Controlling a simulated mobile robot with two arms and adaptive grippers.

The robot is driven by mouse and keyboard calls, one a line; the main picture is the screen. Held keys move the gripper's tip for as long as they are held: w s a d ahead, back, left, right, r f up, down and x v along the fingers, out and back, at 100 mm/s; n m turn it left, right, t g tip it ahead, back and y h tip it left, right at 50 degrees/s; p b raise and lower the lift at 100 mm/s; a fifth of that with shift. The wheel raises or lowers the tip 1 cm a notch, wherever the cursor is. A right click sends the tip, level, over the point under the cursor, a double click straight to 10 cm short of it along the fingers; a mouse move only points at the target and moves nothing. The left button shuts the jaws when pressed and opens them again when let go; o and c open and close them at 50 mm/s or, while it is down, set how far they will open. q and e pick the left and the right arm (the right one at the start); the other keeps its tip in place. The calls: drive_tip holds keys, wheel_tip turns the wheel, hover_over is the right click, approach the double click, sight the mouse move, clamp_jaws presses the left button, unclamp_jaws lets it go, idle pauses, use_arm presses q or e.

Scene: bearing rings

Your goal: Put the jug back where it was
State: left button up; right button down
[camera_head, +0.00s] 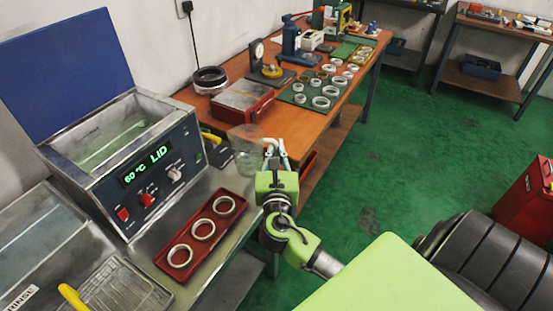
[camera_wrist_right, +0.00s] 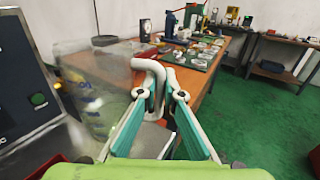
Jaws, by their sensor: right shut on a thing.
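The clear jug (camera_head: 245,158) is at the right end of the steel bench, beside the heated bath and in front of the wooden table. It looks upright; I cannot tell whether its base touches the bench. In the right wrist view the jug (camera_wrist_right: 92,95) fills the left side, and its pale handle (camera_wrist_right: 150,66) reaches between the fingers. My right gripper (camera_head: 272,148) is shut on the jug handle; its teal fingers (camera_wrist_right: 163,100) show in the wrist view. My left gripper is not in view.
A red tray (camera_head: 165,255) with three rings lies in front. A rinse tank (camera_head: 35,245) and wire basket (camera_head: 125,285) are left. The wooden table (camera_head: 315,128) holds rings and tools.

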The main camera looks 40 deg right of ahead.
drive_tip(key=shift+w+d+f, duration=0.3)
drive_tip(key=shift+w+f, duration=0.05)
drive_tip(key=shift+f, duration=0.15)
drive_tip(key=shift+w+d+f, duration=0.3)
drive_tip(key=shift+f, duration=1.8)
drive_tip(key=shift+b, duration=0.3)
drive_tip(key=shift+f, duration=0.15)
drive_tip(key=c, duration=2.2)
unclamp_jaws()
